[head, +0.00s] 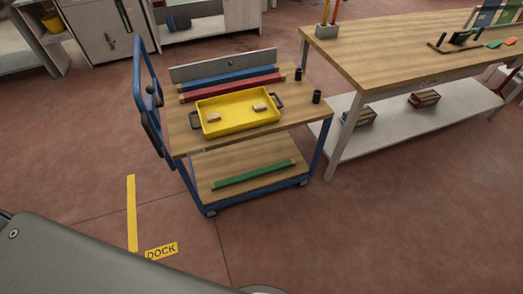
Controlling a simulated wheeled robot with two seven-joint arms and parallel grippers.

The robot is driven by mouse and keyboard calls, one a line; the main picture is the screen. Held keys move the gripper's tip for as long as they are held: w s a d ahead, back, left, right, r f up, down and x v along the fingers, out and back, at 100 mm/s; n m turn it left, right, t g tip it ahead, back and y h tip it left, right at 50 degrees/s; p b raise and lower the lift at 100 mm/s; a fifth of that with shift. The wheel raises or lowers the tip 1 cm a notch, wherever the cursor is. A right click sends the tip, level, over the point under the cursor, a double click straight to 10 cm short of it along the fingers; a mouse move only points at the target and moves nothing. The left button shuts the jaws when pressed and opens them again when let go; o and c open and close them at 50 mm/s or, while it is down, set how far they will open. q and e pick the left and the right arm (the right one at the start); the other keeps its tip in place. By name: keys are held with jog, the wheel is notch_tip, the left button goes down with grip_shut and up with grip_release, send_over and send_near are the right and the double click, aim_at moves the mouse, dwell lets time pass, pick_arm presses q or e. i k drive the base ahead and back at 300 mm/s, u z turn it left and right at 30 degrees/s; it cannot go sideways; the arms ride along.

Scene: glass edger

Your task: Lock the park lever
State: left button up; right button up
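A blue-framed cart (175,125) with wooden shelves stands left of centre in the head view. Its blue push handle (140,80) rises at the left end. A dark lever-like part (151,125) hangs on the handle side, with a small black knob (151,89) near it. I cannot tell for sure which of these is the park lever or whether it is locked. A yellow tray (238,112) with black handles and two small tan blocks sits on the cart top. Neither of my grippers is in view.
A yellow floor strip (132,213) and a DOCK label (161,251) lie in front of the cart. A wooden workbench (400,50) stands to its right, cabinets (110,30) behind. The floor right of the label is clear.

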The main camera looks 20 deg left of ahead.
aim_at(149, 89)
jog(key=u, duration=0.55)
jog(key=k, duration=1.3)
jog(key=u, duration=1.2)
jog(key=i, duration=1.05)
jog(key=u, duration=0.4)
jog(key=i, duration=0.95)
jog(key=z, duration=1.1)
jog(key=i, duration=0.9)
jog(key=z, duration=0.85)
jog(key=k, duration=0.5)
jog(key=z, duration=0.05)
